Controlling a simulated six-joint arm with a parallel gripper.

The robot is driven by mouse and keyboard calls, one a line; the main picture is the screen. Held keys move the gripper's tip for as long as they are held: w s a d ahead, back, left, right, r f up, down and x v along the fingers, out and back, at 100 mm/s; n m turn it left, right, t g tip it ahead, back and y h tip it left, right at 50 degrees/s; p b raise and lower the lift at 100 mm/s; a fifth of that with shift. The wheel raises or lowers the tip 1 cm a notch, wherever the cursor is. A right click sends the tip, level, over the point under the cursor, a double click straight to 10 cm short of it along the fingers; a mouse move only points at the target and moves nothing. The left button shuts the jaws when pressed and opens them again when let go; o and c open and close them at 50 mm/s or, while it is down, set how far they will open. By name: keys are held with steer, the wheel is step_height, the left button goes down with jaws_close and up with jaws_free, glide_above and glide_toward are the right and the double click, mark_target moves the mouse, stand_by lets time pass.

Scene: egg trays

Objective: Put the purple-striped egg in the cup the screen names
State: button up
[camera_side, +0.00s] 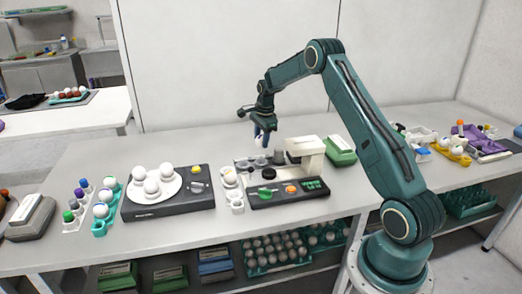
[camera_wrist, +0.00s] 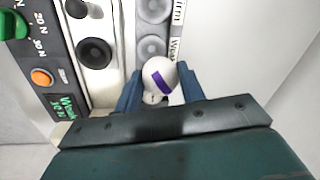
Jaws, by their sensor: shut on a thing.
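The purple-striped egg (camera_wrist: 159,76) is white with a purple band. It sits between the blue fingers of my gripper (camera_wrist: 160,88), which is shut on it. In the side view my gripper (camera_side: 264,136) points down and holds the egg (camera_side: 259,141) above the back of the tester. Two grey round cups show ahead of the egg in the wrist view: the nearer cup (camera_wrist: 152,47) is beside a label reading "Weak", the farther cup (camera_wrist: 153,9) beside "Firm". The tester's small screen (camera_wrist: 62,107) has green text that appears to read "Weak"; its lower line is unclear.
The tester (camera_side: 262,196) has a pale head and an orange button (camera_wrist: 41,77). Left of it stand a white tray (camera_side: 237,207) with eggs and a dark unit (camera_side: 196,201) with a round plate of eggs. A green box (camera_side: 341,157) lies behind right.

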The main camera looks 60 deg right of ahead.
steer(key=shift+f, duration=2.9)
steer(key=shift+f, duration=0.65)
steer(key=o, duration=0.7)
steer(key=shift+r, duration=0.1)
steer(key=r, duration=0.4)
steer(key=s+r, duration=0.1)
steer(key=r, duration=0.4)
steer(key=s+a+r, duration=0.1)
steer(key=r, duration=0.3)
steer(key=shift+r, duration=0.25)
steer(key=shift+r, duration=1.75)
stand_by(0.4)
